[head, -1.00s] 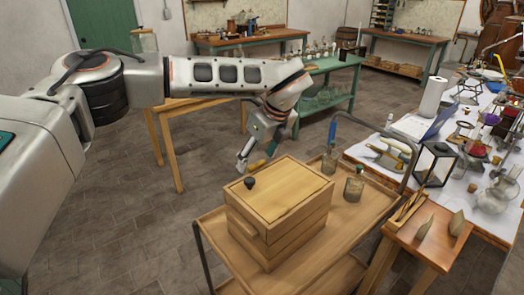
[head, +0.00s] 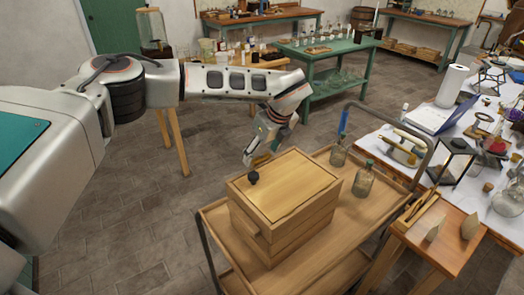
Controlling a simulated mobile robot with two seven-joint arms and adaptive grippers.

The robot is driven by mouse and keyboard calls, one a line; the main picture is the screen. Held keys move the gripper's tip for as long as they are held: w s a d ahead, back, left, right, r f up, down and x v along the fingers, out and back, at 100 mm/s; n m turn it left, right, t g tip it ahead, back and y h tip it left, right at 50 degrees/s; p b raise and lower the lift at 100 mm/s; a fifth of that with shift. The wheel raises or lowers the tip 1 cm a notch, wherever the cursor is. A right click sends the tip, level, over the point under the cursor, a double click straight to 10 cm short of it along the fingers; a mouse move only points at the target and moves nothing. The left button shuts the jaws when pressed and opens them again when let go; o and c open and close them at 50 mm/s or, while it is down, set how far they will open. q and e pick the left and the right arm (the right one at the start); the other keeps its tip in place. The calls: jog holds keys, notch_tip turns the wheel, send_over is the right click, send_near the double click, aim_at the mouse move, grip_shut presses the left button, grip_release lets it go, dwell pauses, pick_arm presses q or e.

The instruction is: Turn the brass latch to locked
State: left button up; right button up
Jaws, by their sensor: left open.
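A wooden box (head: 290,200) with a flat lid stands on the wooden cart. A small dark knob (head: 253,177) sits near the lid's left corner. My left gripper (head: 250,156) points down just behind the box's far left edge, close to the knob; it is open and small in view. A small yellow, brass-coloured piece (head: 262,160) shows beside its fingers at the box's back edge. I cannot tell whether this is the brass latch, how it is turned, or whether the gripper touches it. The box's far side is hidden. My right gripper is not in view.
The cart (head: 325,245) has a raised rim and a metal handle with a blue part. Two glass bottles (head: 364,180) stand right of the box. A small table (head: 455,245) and a white bench (head: 490,195) with glassware crowd the right. Floor at left is clear.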

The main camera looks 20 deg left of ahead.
pick_arm(q)
jog(key=shift+w+f, duration=0.1)
jog(key=shift+f, duration=0.1)
jog(key=c, duration=1.1)
